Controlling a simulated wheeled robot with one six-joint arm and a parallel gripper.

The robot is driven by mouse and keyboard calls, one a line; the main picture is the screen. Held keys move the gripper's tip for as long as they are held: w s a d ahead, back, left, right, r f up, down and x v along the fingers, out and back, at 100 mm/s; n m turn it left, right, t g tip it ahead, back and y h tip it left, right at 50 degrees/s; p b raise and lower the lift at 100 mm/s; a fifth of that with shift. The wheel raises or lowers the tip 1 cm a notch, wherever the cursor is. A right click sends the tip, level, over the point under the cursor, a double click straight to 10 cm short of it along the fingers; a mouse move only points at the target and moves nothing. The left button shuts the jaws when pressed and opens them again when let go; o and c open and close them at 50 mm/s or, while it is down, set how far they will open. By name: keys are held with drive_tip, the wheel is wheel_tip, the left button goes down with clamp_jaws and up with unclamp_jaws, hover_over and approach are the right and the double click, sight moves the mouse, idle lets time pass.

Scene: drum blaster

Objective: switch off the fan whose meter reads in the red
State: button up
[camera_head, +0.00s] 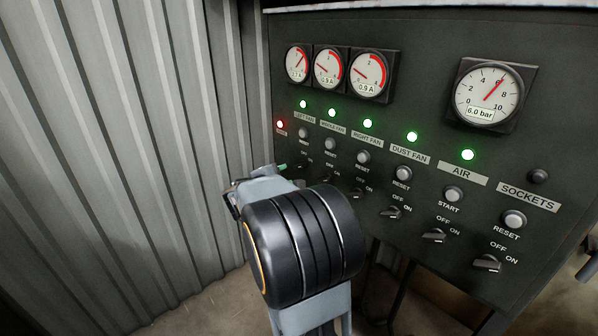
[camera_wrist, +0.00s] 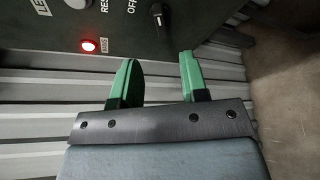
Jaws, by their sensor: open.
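Three small round meters sit at the panel's upper left. The left fan's meter (camera_head: 297,63) has its needle raised to the red arc, with a small readout that looks like 1.7 A. The middle meter (camera_head: 328,67) and right meter (camera_head: 369,74) read 0.9 A, needles low, outside the red. The left fan's black switch knob (camera_wrist: 157,16) shows at the top of the wrist view beside the OFF lettering; its setting is unclear. My gripper (camera_wrist: 158,62) is open, green fingers apart, the knob ahead of the gap and not between them. In the head view one green fingertip (camera_head: 282,167) shows near the panel's left edge.
A red lamp (camera_wrist: 88,45) glows left of the fingers. Other switches, including the dust fan knob (camera_head: 390,212) and air knob (camera_head: 434,236), run right along the panel. The air gauge (camera_head: 488,94) reads 6.0 bar. A corrugated wall (camera_head: 110,130) stands at left.

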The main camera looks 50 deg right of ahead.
sight(298, 168)
drive_tip(key=x, duration=1)
drive_tip(key=shift+d+b, duration=0.1)
drive_tip(key=shift+b, duration=0.25)
drive_tip(key=shift+c, duration=0.2)
